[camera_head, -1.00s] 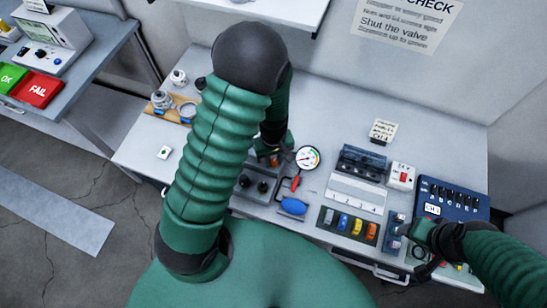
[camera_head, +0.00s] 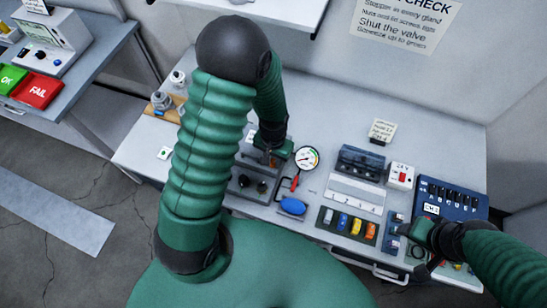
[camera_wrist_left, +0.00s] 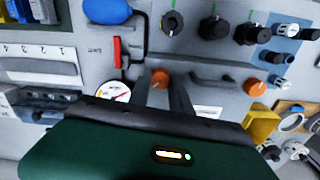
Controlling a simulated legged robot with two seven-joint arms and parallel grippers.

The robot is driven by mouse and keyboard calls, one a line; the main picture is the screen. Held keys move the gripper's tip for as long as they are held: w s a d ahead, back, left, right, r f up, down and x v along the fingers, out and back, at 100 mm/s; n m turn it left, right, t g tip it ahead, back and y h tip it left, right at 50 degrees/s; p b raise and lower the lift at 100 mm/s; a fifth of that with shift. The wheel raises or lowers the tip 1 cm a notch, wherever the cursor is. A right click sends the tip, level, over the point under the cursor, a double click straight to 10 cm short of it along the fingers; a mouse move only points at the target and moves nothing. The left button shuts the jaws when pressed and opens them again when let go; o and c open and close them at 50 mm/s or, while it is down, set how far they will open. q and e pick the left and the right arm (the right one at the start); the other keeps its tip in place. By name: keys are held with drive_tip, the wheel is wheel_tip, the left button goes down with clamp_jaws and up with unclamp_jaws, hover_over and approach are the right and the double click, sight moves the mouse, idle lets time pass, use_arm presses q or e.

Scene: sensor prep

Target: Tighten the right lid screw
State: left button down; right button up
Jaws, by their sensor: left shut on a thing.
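The right lid screw (camera_wrist_left: 160,78) is an orange knob on the grey panel, seen in the left wrist view. My left gripper (camera_wrist_left: 160,90) is shut on it, one finger on each side. A second orange screw (camera_wrist_left: 254,87) stands apart to the right in that view, with a dark handle (camera_wrist_left: 207,83) between the two. In the head view my left gripper (camera_head: 272,153) is over the grey unit beside the gauge, and the arm hides part of it. My right gripper (camera_head: 414,232) is at the front right near a small grey block (camera_head: 394,236); its fingers are unclear.
A round gauge (camera_head: 306,158), a red lever (camera_head: 294,182) and a blue knob (camera_head: 292,206) sit just right of my left gripper. Black knobs (camera_head: 261,187) are in front. A numbered rack (camera_head: 356,193) and colored pieces (camera_head: 357,226) lie farther right.

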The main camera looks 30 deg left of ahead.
use_arm(q)
drive_tip(key=m, duration=0.3)
drive_tip(key=shift+r+m+p, duration=0.1)
drive_tip(key=shift+m+p, duration=0.3)
drive_tip(key=m+p, duration=0.1)
drive_tip(key=m, duration=0.2)
drive_tip(key=shift+m, duration=0.3)
drive_tip(key=m+p, duration=0.1)
drive_tip(key=m, duration=0.2)
drive_tip(key=shift+s+m, duration=0.1)
drive_tip(key=shift+m, duration=0.2)
drive_tip(key=m+p, duration=0.2)
drive_tip(key=m, duration=0.1)
drive_tip(key=shift+m, duration=0.3)
drive_tip(key=m+p, duration=0.3)
drive_tip(key=m, duration=0.3)
drive_tip(key=shift+r, duration=0.1)
drive_tip(key=m+p, duration=0.2)
drive_tip(key=m, duration=0.2)
drive_tip(key=shift+m+p, duration=0.35)
drive_tip(key=shift+m, duration=0.65)
drive_tip(key=shift+w, duration=0.2)
